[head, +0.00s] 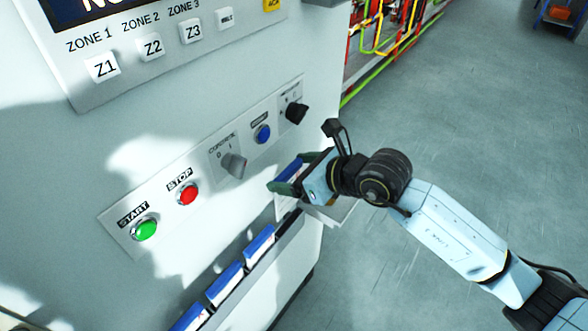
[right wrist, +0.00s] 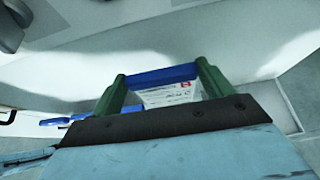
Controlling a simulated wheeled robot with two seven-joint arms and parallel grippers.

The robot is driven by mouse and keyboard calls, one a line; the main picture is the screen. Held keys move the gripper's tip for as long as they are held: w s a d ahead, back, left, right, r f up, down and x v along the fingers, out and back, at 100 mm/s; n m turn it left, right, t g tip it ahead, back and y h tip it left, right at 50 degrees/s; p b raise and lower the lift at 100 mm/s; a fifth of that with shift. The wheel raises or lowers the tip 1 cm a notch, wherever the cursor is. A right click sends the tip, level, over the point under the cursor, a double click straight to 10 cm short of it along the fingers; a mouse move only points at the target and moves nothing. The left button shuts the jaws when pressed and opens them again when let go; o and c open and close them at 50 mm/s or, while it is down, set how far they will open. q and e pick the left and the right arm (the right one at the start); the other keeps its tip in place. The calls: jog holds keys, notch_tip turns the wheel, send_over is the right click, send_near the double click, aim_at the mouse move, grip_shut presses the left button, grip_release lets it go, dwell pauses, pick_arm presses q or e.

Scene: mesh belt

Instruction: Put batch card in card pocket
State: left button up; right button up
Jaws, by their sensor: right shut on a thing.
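My right gripper (head: 283,183) is shut on a batch card, with its green fingers at the card's two sides. The card's blue top edge (right wrist: 165,75) and white printed face (right wrist: 172,95) show between the fingers in the right wrist view. In the head view the card (head: 283,206) is partly covered by the gripper, close to the cabinet front. Several other blue-topped cards (head: 259,245) stand in a row of pockets along the cabinet's lower front, down and left of my gripper. I cannot tell whether the held card touches a pocket. My left gripper is out of view.
The cabinet panel carries a green start button (head: 145,230), a red stop button (head: 187,194), a grey knob (head: 234,165), a blue button (head: 263,133) and a black knob (head: 296,112) close above the gripper. Open grey floor (head: 470,110) lies to the right.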

jog(key=b, duration=0.3)
send_over(290, 207)
jog(key=d, duration=0.1)
jog(key=shift+s+f, duration=0.2)
jog(key=shift+f, duration=0.85)
jog(key=shift+s+f, duration=0.15)
jog(key=shift+f, duration=0.9)
jog(key=shift+f+b, duration=3.05)
jog(key=shift+f, duration=0.75)
jog(key=o, duration=1.2)
jog(key=v, duration=1.3)
jog(key=shift+d+b, duration=0.2)
jog(key=shift+b, duration=0.1)
jog(key=shift+s+r, duration=0.1)
